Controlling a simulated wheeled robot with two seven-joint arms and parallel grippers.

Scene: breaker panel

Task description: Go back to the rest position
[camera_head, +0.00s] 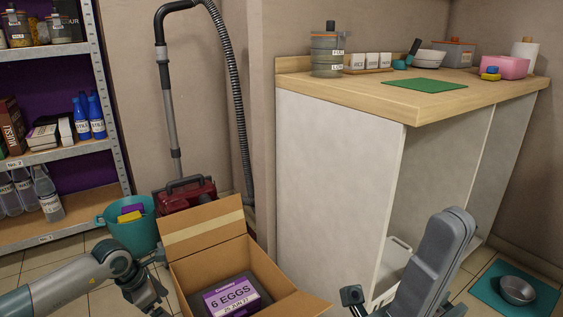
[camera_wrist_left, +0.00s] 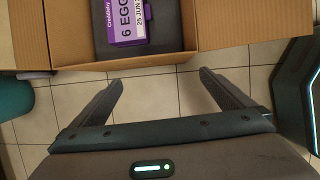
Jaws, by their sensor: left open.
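My left arm comes in from the left in the head view, and its gripper (camera_head: 148,292) hangs low beside the cardboard box. In the left wrist view this gripper (camera_wrist_left: 160,88) is open, its two fingers wide apart with only floor tiles between them. My right arm stands in front of the white cabinet, its grey link raised; the right gripper (camera_head: 400,305) shows only in part at the bottom edge, and its fingers cannot be made out clearly. The open cardboard box (camera_head: 205,232) holds a dark egg carton with a purple label (camera_head: 235,296), which also shows in the left wrist view (camera_wrist_left: 140,20).
A teal bucket (camera_head: 133,232) and a red vacuum cleaner (camera_head: 187,193) stand behind the box. A metal shelf (camera_head: 60,150) is at left. The cabinet's wooden top (camera_head: 350,92) carries containers and a green mat. A bowl (camera_head: 517,290) sits on a teal floor mat at right.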

